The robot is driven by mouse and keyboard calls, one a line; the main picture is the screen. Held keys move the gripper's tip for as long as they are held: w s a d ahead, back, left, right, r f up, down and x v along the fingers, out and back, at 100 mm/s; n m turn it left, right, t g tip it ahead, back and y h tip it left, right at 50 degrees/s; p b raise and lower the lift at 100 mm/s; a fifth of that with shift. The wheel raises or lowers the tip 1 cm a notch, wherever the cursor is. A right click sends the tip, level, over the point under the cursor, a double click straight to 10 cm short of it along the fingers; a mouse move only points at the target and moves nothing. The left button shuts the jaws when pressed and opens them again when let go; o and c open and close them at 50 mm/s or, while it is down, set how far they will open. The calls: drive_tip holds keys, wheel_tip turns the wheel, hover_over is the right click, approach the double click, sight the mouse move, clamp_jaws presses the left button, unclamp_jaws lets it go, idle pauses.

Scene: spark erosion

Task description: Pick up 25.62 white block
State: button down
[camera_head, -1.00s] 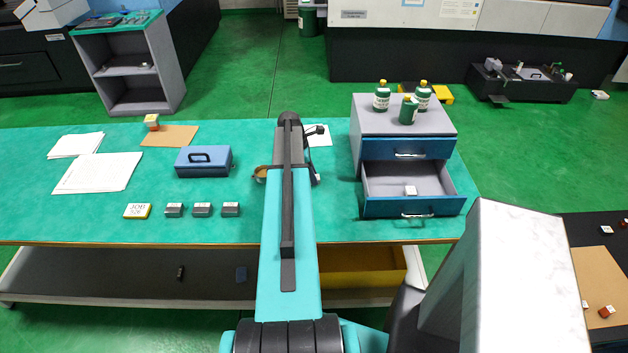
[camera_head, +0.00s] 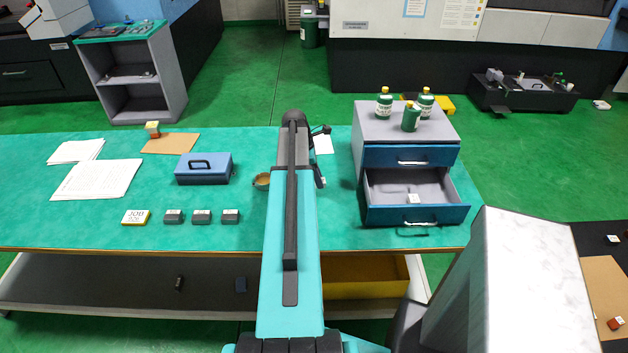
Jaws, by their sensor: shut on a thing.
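A small pale block with a white top (camera_head: 414,198) lies in the open lower drawer (camera_head: 385,214) of the grey cabinet; its marking is too small to read. Other small blocks with white tops stand at the right edge, one dark (camera_head: 613,240) and one reddish-brown (camera_head: 615,323). I cannot tell which is the 25.62 block. My arm reaches straight out over the green table. Its far end is by the table's back half, left of the cabinet. Dark parts show at its right side, but the fingertips and anything between them are hidden behind the arm.
The cabinet (camera_head: 365,150) carries several green bottles. Left of my arm are a brown round cup (camera_head: 261,181), a blue box (camera_head: 203,170), a row of grey blocks (camera_head: 202,217), a JOB sign (camera_head: 136,217) and papers (camera_head: 95,180). The table (camera_head: 70,225) is clear at front left.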

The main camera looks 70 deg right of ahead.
drive_tip(key=s+a+b, duration=0.1)
drive_tip(key=s+a, duration=0.1)
drive_tip(key=s, duration=0.2)
drive_tip(key=s+a+r+b, duration=0.1)
drive_tip(key=s+a, duration=0.1)
drive_tip(key=s, duration=0.2)
drive_tip(key=s+a+b, duration=0.1)
drive_tip(key=s+a, duration=0.1)
drive_tip(key=s, duration=0.2)
drive_tip(key=shift+s+a+r+b, duration=0.15)
drive_tip(key=shift+a+r+b, duration=0.05)
drive_tip(key=shift+a+b, duration=0.1)
